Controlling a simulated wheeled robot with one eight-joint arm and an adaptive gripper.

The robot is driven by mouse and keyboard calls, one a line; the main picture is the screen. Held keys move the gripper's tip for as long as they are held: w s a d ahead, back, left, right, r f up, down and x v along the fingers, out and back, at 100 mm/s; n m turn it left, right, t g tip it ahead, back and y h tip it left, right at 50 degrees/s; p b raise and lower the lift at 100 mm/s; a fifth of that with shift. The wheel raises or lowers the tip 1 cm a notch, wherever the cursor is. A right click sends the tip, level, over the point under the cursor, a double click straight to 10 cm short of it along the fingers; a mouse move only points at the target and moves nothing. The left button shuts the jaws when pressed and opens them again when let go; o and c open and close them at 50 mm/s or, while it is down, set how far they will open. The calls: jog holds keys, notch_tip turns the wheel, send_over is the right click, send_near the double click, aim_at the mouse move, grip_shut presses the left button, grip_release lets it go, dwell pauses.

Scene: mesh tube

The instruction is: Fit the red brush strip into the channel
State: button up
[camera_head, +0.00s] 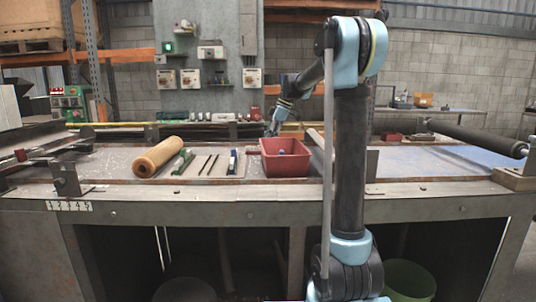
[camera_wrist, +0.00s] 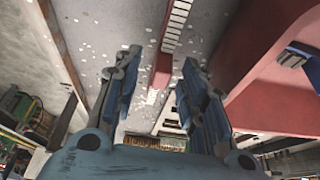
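My gripper (camera_wrist: 162,60) is open in the wrist view, with its two fingers well apart and nothing clearly held between them. In the head view my gripper (camera_head: 271,129) hangs at the back of the bench, just behind the red bin (camera_head: 285,157). The bin's red wall (camera_wrist: 260,65) fills the right of the wrist view. A red piece shows beyond the fingertips beside a white notched strip; I cannot tell whether it is the red brush strip. Green-backed (camera_head: 182,162) and blue-backed (camera_head: 232,161) strips lie left of the bin. I cannot make out the channel for certain.
A tan roller (camera_head: 158,157) lies left of the strips. Thin dark strips (camera_head: 208,164) lie between the green and blue ones. A dark roller (camera_head: 478,139) spans the bench's right end. The bench top right of my arm is mostly clear.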

jog(key=shift+x, duration=0.9)
grip_shut()
